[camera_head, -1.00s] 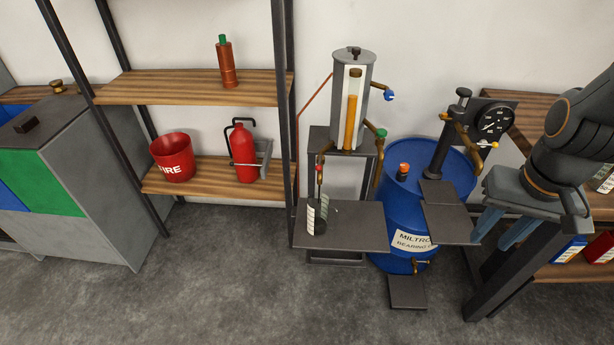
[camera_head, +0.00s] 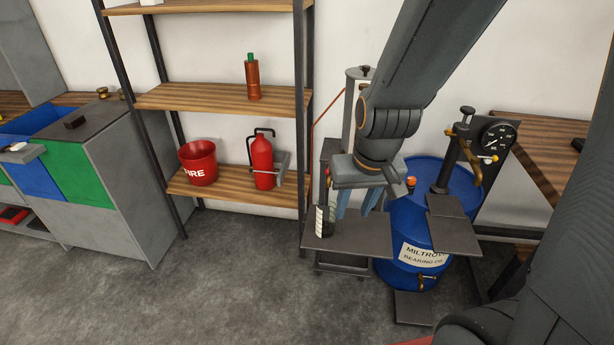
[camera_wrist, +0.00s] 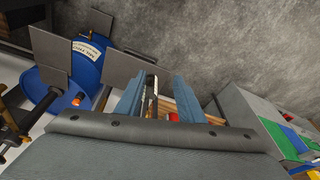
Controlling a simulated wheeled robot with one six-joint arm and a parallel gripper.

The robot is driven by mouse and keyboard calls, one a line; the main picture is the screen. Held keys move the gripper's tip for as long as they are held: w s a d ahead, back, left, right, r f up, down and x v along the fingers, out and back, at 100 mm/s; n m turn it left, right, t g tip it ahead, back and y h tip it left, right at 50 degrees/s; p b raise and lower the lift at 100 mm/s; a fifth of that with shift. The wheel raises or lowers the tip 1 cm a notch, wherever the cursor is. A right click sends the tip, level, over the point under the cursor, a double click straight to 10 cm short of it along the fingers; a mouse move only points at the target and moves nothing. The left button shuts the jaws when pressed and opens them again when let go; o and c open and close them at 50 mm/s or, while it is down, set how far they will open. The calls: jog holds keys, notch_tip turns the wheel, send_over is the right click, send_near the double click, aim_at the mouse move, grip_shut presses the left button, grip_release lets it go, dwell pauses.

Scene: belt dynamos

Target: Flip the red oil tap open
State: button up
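My gripper (camera_head: 358,211) is in front of the oil stand, fingers pointing down, just right of the dark jar with a pale scale (camera_head: 324,220). In the wrist view my gripper (camera_wrist: 160,76) is open, with a gap between its blue fingers. A slim upright shape shows in that gap, too small to identify.
The blue drum (camera_head: 403,218) with dark plates stands close on the right. A gauge (camera_head: 498,136) with brass fittings is behind it. The jar stands on a dark small table (camera_head: 350,240). A shelf (camera_head: 235,192) with a fire bucket is left. Floor in front is clear.

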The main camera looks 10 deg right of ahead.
jog(key=w+a+f+m+t+b, duration=0.1)
jog(key=w+a+f+t+b, duration=0.15)
jog(key=w, duration=0.35)
jog(key=w+a+f+t+h+b, duration=0.1)
jog(key=w+f, duration=0.2)
jog(key=w, duration=0.3)
jog(key=w+a+f+m+t+b, duration=0.1)
jog(key=w+a+f+t, duration=0.15)
jog(key=w, duration=0.45)
jog(key=m+t+h+b, duration=0.2)
jog(key=t+h+b, duration=0.4)
jog(key=h, duration=0.3)
send_near(327, 173)
jog(key=x, duration=0.4)
jog(key=p+x, duration=0.1)
jog(key=x, duration=0.6)
